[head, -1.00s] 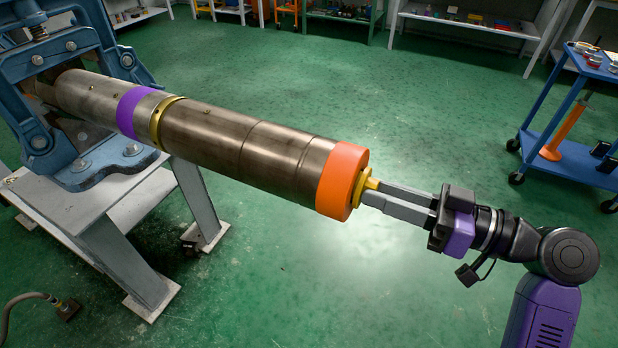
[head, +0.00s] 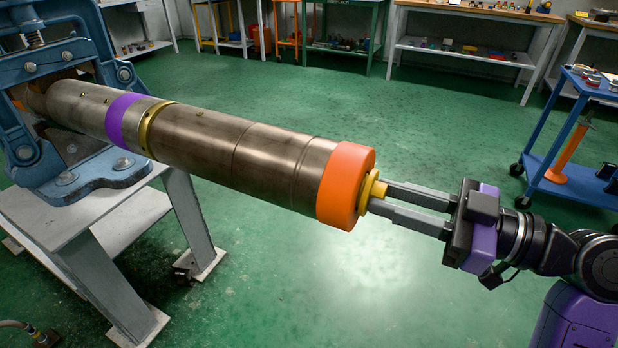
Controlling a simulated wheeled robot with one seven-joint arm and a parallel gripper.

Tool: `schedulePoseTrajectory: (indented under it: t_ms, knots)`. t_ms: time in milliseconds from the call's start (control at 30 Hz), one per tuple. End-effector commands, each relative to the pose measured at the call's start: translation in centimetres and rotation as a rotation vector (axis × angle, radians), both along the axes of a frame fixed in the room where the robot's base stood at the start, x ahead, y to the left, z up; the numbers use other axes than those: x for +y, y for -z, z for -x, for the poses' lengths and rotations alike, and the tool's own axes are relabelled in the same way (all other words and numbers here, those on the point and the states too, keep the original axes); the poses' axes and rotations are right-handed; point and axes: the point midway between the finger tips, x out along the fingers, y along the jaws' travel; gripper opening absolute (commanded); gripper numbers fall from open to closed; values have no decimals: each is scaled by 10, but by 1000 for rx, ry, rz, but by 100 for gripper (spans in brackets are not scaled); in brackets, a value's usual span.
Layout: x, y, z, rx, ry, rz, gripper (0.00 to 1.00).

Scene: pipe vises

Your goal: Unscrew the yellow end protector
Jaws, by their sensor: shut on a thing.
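The yellow end protector (head: 375,189) sticks out of the orange end ring (head: 343,185) on the near right end of a long metal pipe tool (head: 225,145). Only its stub and part of its flange show. My gripper (head: 379,197) is shut on the yellow stub, with two long grey fingers, one on its upper side and one on its lower side. The fingers point left, roughly in line with the pipe. The protector sits against the orange ring's face; its thread is hidden.
A blue vise (head: 75,185) on a grey stand (head: 120,225) holds the pipe's far left end. The pipe carries a purple band (head: 122,120) and a brass ring (head: 152,130). A blue cart (head: 575,185) stands at right. Benches line the back. The green floor between is clear.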

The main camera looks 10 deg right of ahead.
Motion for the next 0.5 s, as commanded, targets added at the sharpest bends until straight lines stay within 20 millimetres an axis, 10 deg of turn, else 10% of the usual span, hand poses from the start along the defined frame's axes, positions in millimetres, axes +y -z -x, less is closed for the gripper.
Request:
schedulePoseTrajectory:
  t_ms: [100,133,200,500]
  knots:
    - [1,-3,0,-4,-2,-3,0]
    - [1,-3,0,-4,-2,-3,27]
    - [1,-2,0,-4,-2,-2,40]
    - [0,-1,0,0,-1,-2,41]
